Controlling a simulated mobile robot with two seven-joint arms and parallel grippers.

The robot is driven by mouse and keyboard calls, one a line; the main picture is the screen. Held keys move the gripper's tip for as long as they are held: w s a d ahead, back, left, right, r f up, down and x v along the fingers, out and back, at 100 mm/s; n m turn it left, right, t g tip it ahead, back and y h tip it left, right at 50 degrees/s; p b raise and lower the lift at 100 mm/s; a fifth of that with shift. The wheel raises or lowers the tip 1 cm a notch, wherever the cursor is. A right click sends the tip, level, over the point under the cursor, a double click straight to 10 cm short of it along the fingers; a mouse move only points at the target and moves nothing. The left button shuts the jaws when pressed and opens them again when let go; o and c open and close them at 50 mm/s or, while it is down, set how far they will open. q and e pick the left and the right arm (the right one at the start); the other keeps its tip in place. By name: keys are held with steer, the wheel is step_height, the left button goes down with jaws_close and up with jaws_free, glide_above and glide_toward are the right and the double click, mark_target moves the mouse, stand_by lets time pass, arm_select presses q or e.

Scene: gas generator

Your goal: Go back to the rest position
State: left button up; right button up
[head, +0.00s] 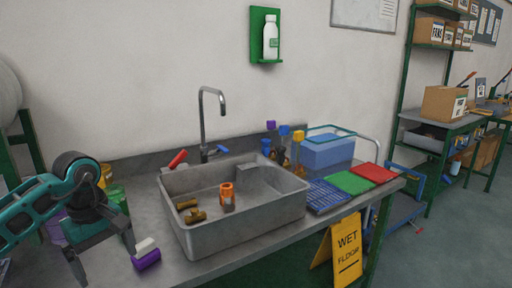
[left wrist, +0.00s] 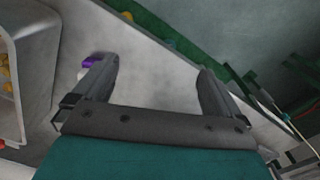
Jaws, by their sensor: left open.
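My left gripper (head: 104,256) is at the lower left of the head view, over the left end of the counter. Its two fingers are apart with nothing between them, as the left wrist view (left wrist: 154,68) also shows. A small purple and white piece (head: 147,260) lies on the counter just right of the fingers. It shows by one fingertip in the left wrist view (left wrist: 90,61). My right gripper is in neither view.
A metal sink (head: 245,222) with brass and orange fittings stands right of the gripper, below a tap (head: 203,120). A blue bin (head: 327,150) and colored mats (head: 350,183) lie further right. Green and yellow containers (head: 114,195) stand behind the gripper. A wet-floor sign (head: 346,248) stands in front.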

arm_select(q)
steer(key=s+d+f+n+h, duration=0.15)
steer(key=d+f+h, duration=0.3)
steer(key=d, duration=0.55)
steer(key=s+d+r+n+t+h, duration=0.2)
steer(key=d+n+h, duration=0.5)
steer(key=d, duration=0.1)
steer(key=s+d+r+n+t+h, duration=0.2)
steer(key=s+d+n+h, duration=0.1)
steer(key=d+n+h, duration=0.45)
steer(key=w+a+f+n+t+y, duration=0.1)
steer(key=a+f+n+t+y, duration=0.5)
steer(key=n, duration=0.8)
steer(key=a+f+n+t+y, duration=0.15)
steer(key=n+t+y, duration=0.45)
steer(key=n, duration=0.7)
steer(key=s+a+f+n+g+y, duration=0.2)
steer(key=s+a+f+n, duration=0.1)
steer(key=s+f+n, duration=0.2)
steer(key=s+a+f+n+g+y+p, duration=0.1)
steer(key=s+a+f+n+g+y, duration=0.2)
steer(key=s+f+n, duration=0.3)
step_height(320, 180, down, 4)
steer(key=n, duration=0.4)
steer(key=shift+s, duration=0.3)
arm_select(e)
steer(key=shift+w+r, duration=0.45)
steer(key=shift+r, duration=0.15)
